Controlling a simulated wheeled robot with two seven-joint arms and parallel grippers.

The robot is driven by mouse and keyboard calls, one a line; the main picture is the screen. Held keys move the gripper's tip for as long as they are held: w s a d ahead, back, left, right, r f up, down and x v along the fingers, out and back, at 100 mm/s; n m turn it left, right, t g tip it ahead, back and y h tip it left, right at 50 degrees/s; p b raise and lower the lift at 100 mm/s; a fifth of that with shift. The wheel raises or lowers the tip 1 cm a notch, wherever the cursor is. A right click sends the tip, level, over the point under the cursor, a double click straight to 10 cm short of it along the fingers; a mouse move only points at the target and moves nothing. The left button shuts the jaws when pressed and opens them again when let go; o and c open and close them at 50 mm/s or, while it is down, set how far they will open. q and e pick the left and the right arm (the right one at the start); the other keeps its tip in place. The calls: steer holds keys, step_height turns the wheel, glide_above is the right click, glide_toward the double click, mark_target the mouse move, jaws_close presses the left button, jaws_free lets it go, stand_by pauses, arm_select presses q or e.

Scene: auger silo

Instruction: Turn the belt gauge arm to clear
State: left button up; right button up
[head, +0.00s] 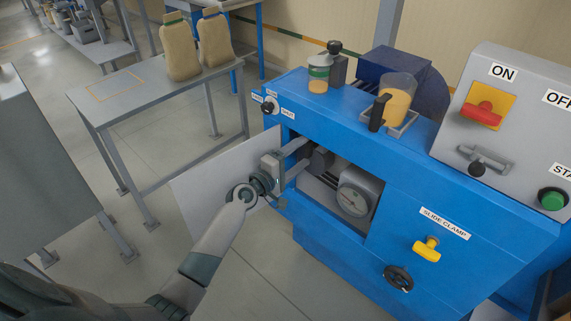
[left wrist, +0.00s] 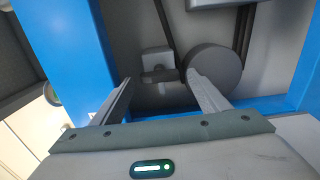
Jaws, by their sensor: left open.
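The blue machine (head: 385,158) has an open bay in its front. My left gripper (head: 306,154) is open and reaches into the bay from the left. In the left wrist view my left gripper (left wrist: 160,77) has its fingers spread. A small grey block with a short bar (left wrist: 158,64) shows between and beyond them. A grey round drum (left wrist: 215,70) is partly behind the right finger. I cannot tell which part is the gauge arm, or whether a finger touches anything.
A pale door panel (head: 215,180) stands open left of the bay. A yellow slide clamp knob (head: 427,249) and a black handwheel (head: 398,278) stick out below. A jar (head: 318,76) and jug (head: 397,97) stand on top. A control box (head: 510,120) is at right.

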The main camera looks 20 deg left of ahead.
arm_select(q)
steer(key=b+v, duration=0.3)
steer(key=v, duration=1.4)
steer(key=shift+s+a, duration=0.1)
step_height(320, 180, down, 15)
steer(key=a+m+g+y, duration=0.1)
steer(key=a+g+y, duration=0.1)
steer(key=s+f+m+g+y, duration=0.15)
steer(key=s+f, duration=0.25)
steer(key=f, duration=0.5)
steer(key=s+f+m+g+y, duration=0.1)
steer(key=s+f+m+g, duration=0.3)
steer(key=f, duration=0.6)
steer(key=s+f+n+g+y, duration=0.1)
steer(key=s+f, duration=0.4)
steer(key=f, duration=0.4)
steer(key=s+d+f+m+g, duration=0.3)
steer(key=s+f+m, duration=0.2)
steer(key=s+f, duration=1)
steer(key=s+d+f+m+g, duration=0.1)
steer(key=s+f+m+g, duration=0.1)
steer(key=s, duration=1)
steer(key=s+d+f+m+g, duration=0.2)
steer(key=s+f+m, duration=0.2)
steer(key=s, duration=0.7)
steer(key=shift+s+d+f+y, duration=0.2)
steer(key=shift+s+f+y, duration=0.15)
